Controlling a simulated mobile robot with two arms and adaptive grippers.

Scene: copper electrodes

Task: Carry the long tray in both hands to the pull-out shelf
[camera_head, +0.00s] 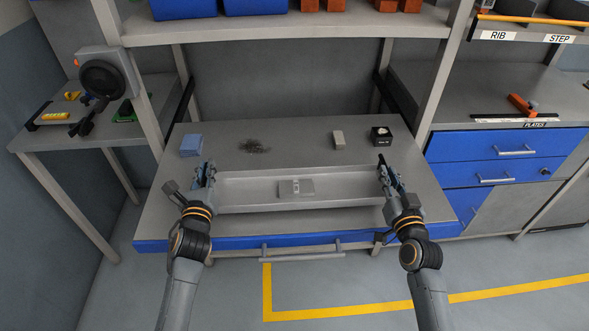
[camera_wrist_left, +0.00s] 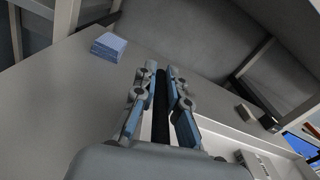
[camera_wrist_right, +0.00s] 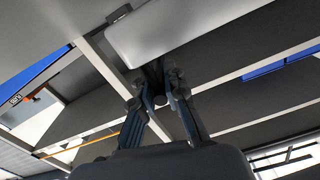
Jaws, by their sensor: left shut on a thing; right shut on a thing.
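The long tray (camera_head: 245,190) is a pale grey, shallow trough. It spans between my two grippers over the pull-out shelf (camera_head: 290,129); I cannot tell whether it touches the shelf. A small grey block with a label (camera_head: 297,187) lies in the tray. My left gripper (camera_head: 207,172) is shut on the tray's left end, and in the left wrist view its fingers (camera_wrist_left: 165,75) close on a dark bar. My right gripper (camera_head: 385,170) is shut on the tray's right end.
Frame posts flank the shelf. Blue drawers (camera_head: 500,145) are at right, a side table (camera_head: 75,135) at left.

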